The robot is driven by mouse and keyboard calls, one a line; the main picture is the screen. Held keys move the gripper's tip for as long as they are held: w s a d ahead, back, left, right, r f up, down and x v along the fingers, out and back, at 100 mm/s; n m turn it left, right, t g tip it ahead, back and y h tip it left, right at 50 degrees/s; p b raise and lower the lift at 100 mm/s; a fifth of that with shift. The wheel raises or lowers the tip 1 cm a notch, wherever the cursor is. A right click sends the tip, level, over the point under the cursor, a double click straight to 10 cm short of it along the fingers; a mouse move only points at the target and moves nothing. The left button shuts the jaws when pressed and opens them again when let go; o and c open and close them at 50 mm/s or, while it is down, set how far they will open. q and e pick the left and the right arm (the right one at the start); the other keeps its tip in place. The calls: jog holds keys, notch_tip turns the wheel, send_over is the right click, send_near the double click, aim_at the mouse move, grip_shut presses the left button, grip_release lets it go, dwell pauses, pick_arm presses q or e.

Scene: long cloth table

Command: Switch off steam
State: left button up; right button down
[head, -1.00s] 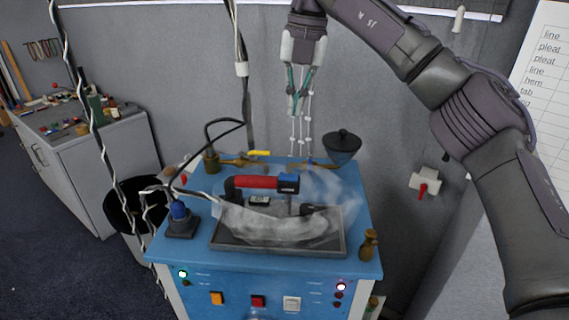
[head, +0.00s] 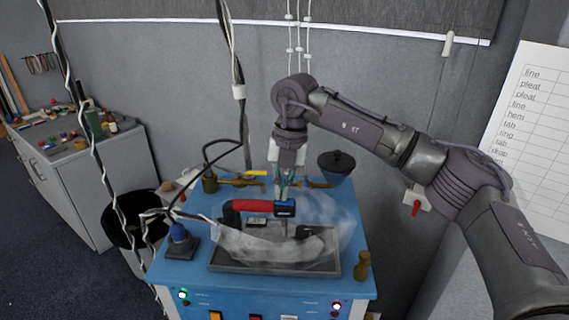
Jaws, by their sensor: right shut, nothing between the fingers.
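A blue steam station (head: 200,273) stands in the middle, with an iron with a red handle (head: 253,206) over its dark tray (head: 285,268). Whitish, see-through steam (head: 335,225) hangs around the iron. An orange button (head: 216,316), a red button (head: 256,317) and a white switch (head: 289,317) are cut off by the bottom edge. A green light (head: 183,295) and a pinkish light (head: 336,307) glow on the front. A valve with a yellow lever (head: 256,173) is at the back. My right gripper (head: 283,192) points down, shut and empty, just behind the iron; its tips are partly hidden. My left gripper is out of view.
A dark funnel (head: 336,163) stands at the back right. A wall box with a red lever (head: 416,207) is at right. Striped cables (head: 88,140) hang at left.

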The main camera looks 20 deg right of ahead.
jog(key=shift+f, duration=0.35)
